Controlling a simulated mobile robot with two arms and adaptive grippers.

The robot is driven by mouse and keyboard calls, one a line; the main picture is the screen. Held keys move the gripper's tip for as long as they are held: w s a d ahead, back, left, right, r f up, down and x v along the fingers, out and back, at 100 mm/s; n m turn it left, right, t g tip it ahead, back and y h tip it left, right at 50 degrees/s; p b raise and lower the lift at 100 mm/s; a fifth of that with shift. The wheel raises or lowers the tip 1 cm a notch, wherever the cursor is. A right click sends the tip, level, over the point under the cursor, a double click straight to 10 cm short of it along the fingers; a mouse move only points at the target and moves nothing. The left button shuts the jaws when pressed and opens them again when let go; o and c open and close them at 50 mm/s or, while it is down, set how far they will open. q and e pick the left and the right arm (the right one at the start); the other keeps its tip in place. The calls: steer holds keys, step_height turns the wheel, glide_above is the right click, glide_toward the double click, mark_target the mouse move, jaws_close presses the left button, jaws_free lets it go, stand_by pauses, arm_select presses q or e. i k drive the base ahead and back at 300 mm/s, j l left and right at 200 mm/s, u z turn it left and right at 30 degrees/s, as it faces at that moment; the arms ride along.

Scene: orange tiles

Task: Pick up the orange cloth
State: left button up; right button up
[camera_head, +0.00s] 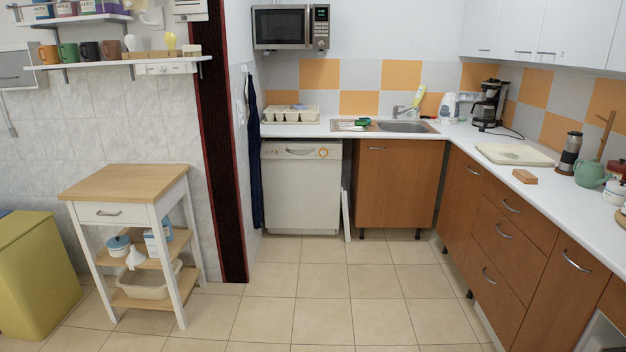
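I cannot clearly make out an orange cloth. A small orange-brown block-like item (524,176) lies on the right countertop, in front of a pale board; I cannot tell if it is a folded cloth. Neither of my grippers is in view.
A white-and-wood cart (130,181) and a yellow bin (38,270) stand at left. The white countertop (462,141) holds a sink (403,127), coffee maker (489,104), pale board (514,154) and teal teapot (590,174). The tiled floor (322,300) in the middle is clear.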

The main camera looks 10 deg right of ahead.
mark_target(523, 175)
steer(key=i+l+z, duration=0.1)
steer(key=i+z, duration=0.25)
steer(key=i, duration=0.25)
steer(key=i+j+z, duration=0.1)
steer(key=i+z, duration=0.2)
steer(key=i, duration=0.3)
steer(key=i+j+z, duration=0.2)
steer(key=i+z, duration=0.15)
steer(key=i, duration=0.2)
